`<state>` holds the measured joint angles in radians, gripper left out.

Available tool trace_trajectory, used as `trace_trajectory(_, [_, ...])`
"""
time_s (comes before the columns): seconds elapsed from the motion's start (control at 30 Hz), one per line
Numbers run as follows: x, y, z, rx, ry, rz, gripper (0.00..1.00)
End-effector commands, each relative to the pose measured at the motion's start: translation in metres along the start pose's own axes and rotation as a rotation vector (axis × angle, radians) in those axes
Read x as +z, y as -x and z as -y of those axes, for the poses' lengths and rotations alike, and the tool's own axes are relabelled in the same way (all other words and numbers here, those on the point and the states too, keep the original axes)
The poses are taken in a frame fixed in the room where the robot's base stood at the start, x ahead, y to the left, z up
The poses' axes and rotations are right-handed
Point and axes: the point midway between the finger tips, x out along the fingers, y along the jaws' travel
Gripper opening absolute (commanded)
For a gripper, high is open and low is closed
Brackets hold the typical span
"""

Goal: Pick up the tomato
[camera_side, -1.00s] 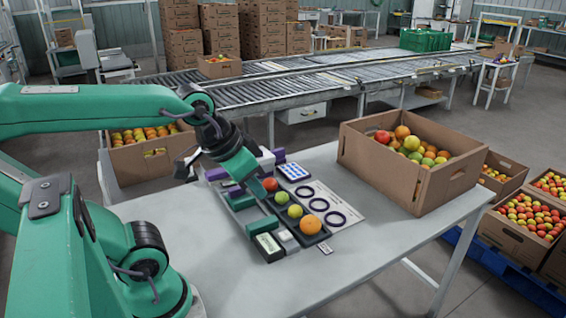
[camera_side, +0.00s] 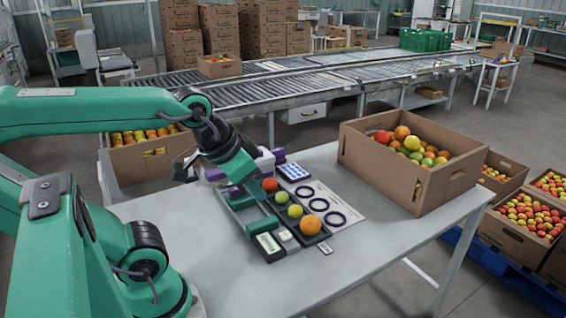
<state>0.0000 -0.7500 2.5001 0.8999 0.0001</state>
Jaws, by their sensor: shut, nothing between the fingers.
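A row of fruit lies in a dark tray (camera_side: 322,237) on the grey table. A red tomato (camera_side: 270,185) is at the far end, then two yellow-green ones (camera_side: 281,198) (camera_side: 295,211), and an orange one (camera_side: 310,225) nearest the front. My gripper (camera_side: 248,188) is low over the left side of the tray, just left of the red tomato. It is shut and empty. Its fingertips are hard to make out among the green and purple parts there. I cannot tell whether it touches the tray.
A white card with dark rings (camera_side: 352,194) lies right of the tray. A cardboard box (camera_side: 385,172) of mixed tomatoes stands at the table's right. A blue-and-white block (camera_side: 294,172) sits behind the tray. The table's front (camera_side: 230,285) is clear.

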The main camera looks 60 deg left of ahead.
Motion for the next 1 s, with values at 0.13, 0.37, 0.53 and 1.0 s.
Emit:
trace_trajectory(0.13, [0.0000,0.0000,0.0000,0.000,0.000,0.000,0.00])
trace_trajectory(0.37, [0.0000,0.0000,0.0000,0.000,0.000,0.000,0.00])
trace_trajectory(0.53, [0.0000,0.0000,0.0000,0.000,0.000,0.000,0.22])
trace_trajectory(1.0, [0.0000,0.0000,0.0000,0.000,0.000,0.000,0.79])
